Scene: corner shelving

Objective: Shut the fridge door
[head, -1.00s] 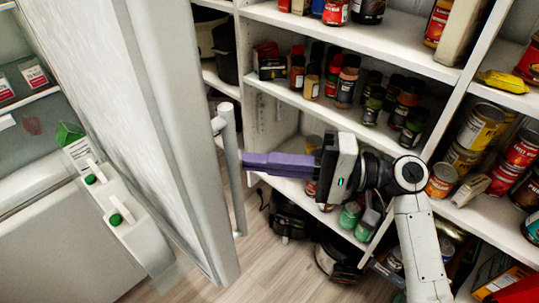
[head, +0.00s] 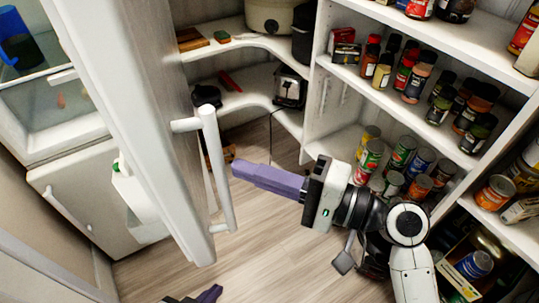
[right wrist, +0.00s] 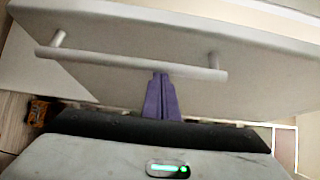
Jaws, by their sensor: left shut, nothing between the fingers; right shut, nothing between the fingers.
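The white fridge door (head: 125,95) stands open in the head view, seen nearly edge-on, with the fridge interior (head: 45,105) visible to its left. Its upright bar handle (head: 218,165) faces right, and the handle (right wrist: 110,62) spans the right wrist view. My right gripper (head: 236,169) is shut and empty, its purple fingers pointing left at the handle. Its fingertips (right wrist: 161,76) overlap the bar in the right wrist view; whether they touch it I cannot tell. My left gripper (head: 213,292) is shut at the bottom edge, mostly out of frame.
Corner shelving (head: 330,75) with jars and cans stands behind and right of my right arm. A white jug (head: 135,190) shows in the door's inner side. The wooden floor (head: 275,235) is clear between door and shelving.

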